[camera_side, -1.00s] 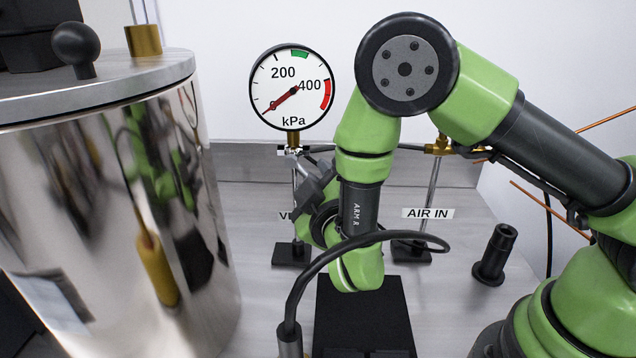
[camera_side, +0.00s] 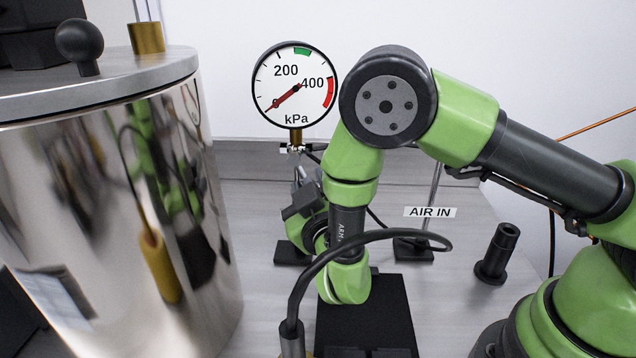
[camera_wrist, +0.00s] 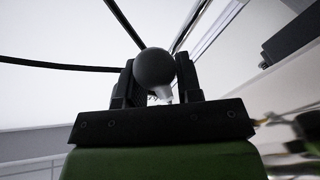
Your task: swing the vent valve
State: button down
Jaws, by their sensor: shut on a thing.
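My gripper (camera_side: 299,196) is at the stand left of centre in the side view, under the pressure gauge. In the wrist view my gripper (camera_wrist: 154,80) has its two dark fingers on either side of a dark round knob (camera_wrist: 154,67) with a pale stem. The knob looks like the end of the vent valve's handle, and the fingers are shut on it. The valve body is hidden behind my gripper and wrist in the side view. The pressure gauge (camera_side: 295,85) has a red needle pointing to the lower left, well away from the green mark.
A shiny metal chamber (camera_side: 110,230) with a flat lid fills the left. The AIR IN label (camera_side: 430,212) is right of my wrist. A black cylinder (camera_side: 496,254) stands on the right. A black cable (camera_side: 370,237) arches in front. A black plate (camera_side: 365,320) lies below my arm.

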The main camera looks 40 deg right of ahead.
jog(key=shift+w+a+f+m+t+h, duration=0.15)
jog(key=shift+w+a+m+h, duration=0.2)
jog(key=shift+m, duration=0.9)
jog(key=shift+w+a+f+m+t+h, duration=0.15)
jog(key=shift+w+a+m+h, duration=0.2)
jog(key=shift+m, duration=0.85)
jog(key=shift+w+a+f+m+h, duration=0.15)
jog(key=shift+w+a+m+h, duration=0.2)
jog(key=shift+m, duration=0.9)
jog(key=shift+a, duration=0.1)
jog(key=c, duration=1.1)
grip_release()
jog(key=shift+s, duration=0.1)
jog(key=shift+s+a+r, duration=0.25)
jog(key=shift+s+r, duration=0.15)
jog(key=shift+r, duration=0.65)
jog(key=shift+s+a+r, duration=0.25)
jog(key=shift+s+r, duration=0.1)
jog(key=shift+r, duration=0.75)
jog(key=shift+s+a+r, duration=0.25)
jog(key=shift+s+r, duration=0.15)
jog(key=shift+r, duration=0.65)
